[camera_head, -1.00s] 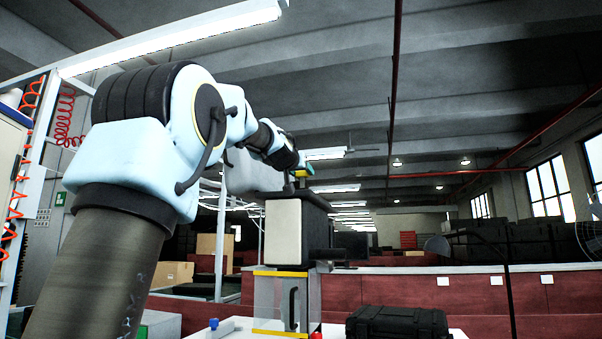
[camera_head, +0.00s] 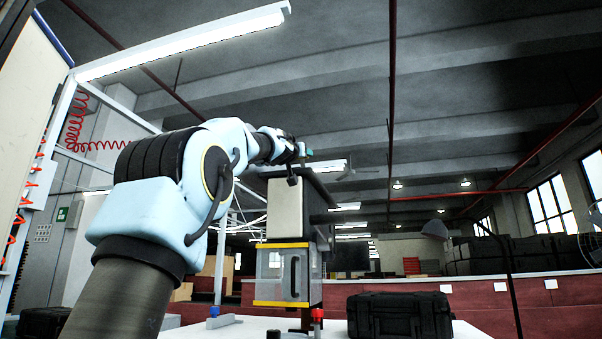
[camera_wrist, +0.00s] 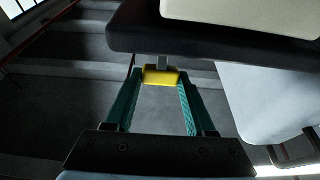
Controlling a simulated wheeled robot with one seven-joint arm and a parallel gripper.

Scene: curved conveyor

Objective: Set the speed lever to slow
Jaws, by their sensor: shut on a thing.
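A yellow block (camera_wrist: 161,77) on a short grey stem, apparently the speed lever's handle, sits under the dark edge of the machine in the wrist view. My gripper (camera_wrist: 161,82) has its two teal fingers closed on the sides of this block. In the head view my gripper (camera_head: 304,154) is at the top of the tall machine (camera_head: 285,212), which has a pale panel and a dark top. The yellow handle cannot be made out there. Neither view shows a scale or speed marks, so the lever's setting cannot be told.
Below the machine's panel is a clear-fronted box (camera_head: 283,275) with yellow strips. A black case (camera_head: 399,316) lies on the white table (camera_head: 375,333) at right. A blue-topped part (camera_head: 213,312) and a red knob (camera_head: 318,314) are near the box. Space above the machine is open.

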